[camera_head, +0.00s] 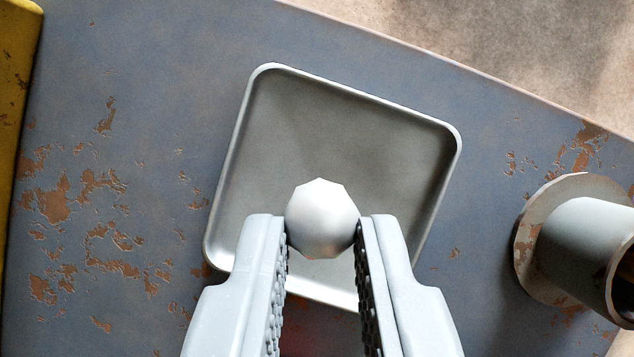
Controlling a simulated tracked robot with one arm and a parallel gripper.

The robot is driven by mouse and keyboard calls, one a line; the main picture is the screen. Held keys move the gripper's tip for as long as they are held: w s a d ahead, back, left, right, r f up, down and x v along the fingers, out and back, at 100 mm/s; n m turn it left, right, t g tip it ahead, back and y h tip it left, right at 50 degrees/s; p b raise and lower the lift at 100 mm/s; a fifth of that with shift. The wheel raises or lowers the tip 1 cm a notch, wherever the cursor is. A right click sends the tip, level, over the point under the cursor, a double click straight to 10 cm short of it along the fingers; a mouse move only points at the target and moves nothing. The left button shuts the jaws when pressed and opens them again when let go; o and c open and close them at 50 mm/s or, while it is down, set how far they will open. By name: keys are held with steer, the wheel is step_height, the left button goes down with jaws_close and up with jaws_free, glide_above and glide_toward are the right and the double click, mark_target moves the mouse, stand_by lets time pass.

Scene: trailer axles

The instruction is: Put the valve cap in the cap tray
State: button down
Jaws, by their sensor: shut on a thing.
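A pale, faceted, rounded piece, the valve cap (322,216), sits between the fingertips of my gripper (322,238). My gripper is shut on it, with one finger on its left and one on its right. The cap tray (345,92) is a shallow, square, grey metal tray with a raised rim and rounded corners. It lies tilted in the picture on the worn blue-grey surface. The cap and fingertips appear in front of the tray's lower part and hide some of its near rim. The height of the cap above the tray floor is hard to tell. The visible tray floor is empty.
A grey cylindrical fitting with a round flange (545,240) stands to the right of the tray. A yellow worn edge (16,75) runs along the far left. The blue-grey surface (130,110) is clear left of the tray and ends at the upper right.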

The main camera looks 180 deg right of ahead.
mark_target(330, 242)
steer(key=shift+s+d+f+b, duration=0.1)
steer(key=shift+f+b, duration=0.05)
steer(key=shift+f, duration=0.5)
steer(key=shift+s+d+f+b, duration=0.1)
steer(key=shift+f+b, duration=0.05)
steer(key=shift+f, duration=0.45)
steer(key=shift+f+b, duration=0.55)
steer(key=shift+f, duration=1.35)
steer(key=c, duration=1.3)
jaws_free()
steer(key=shift+c, duration=0.2)
steer(key=shift+r, duration=0.1)
steer(key=p+v, duration=0.3)
steer(key=v, duration=0.9)
